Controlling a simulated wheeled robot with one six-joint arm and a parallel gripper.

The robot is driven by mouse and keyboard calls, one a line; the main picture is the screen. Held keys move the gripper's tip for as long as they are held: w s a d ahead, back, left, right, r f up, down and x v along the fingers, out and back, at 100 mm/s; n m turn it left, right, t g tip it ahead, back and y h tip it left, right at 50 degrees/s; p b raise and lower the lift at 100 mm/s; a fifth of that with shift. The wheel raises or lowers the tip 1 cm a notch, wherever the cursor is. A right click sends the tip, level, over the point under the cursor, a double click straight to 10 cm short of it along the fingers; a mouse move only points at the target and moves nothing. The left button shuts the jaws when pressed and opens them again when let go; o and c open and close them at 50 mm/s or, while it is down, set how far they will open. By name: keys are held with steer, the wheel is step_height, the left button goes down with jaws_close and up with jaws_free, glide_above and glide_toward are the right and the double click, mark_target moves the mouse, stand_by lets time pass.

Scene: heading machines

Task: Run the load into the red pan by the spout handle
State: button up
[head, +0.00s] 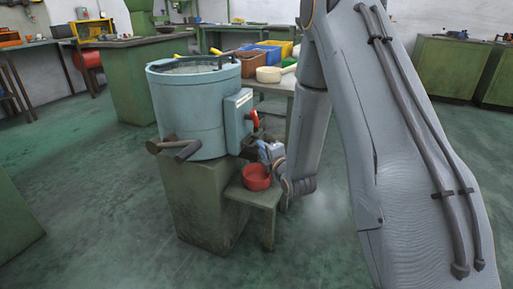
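A large blue-grey drum-shaped machine (197,112) stands on a green pedestal (200,205). A grey box (237,118) is on its right side, with a red handle (255,121) beside it. The red pan (256,177) sits on a small green stand (250,196) to the right of the pedestal. My gripper (268,157) is low beside the machine, just above and behind the pan's rim. Its fingertips are small and partly hidden, so I cannot tell whether it is open or touching anything. The spout and the inside of the pan are not clear.
Behind the machine, a table holds a yellow bin (274,48), a blue bin (262,55), a brown bin (245,64) and a cream-coloured scoop (269,74). Green floor (85,190) is open at left.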

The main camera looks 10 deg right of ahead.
steer(key=b+x, duration=0.1)
steer(key=x, duration=0.4)
steer(key=shift+w+a, duration=0.1)
steer(key=shift+w, duration=0.3)
steer(key=shift+c, duration=0.4)
jaws_close()
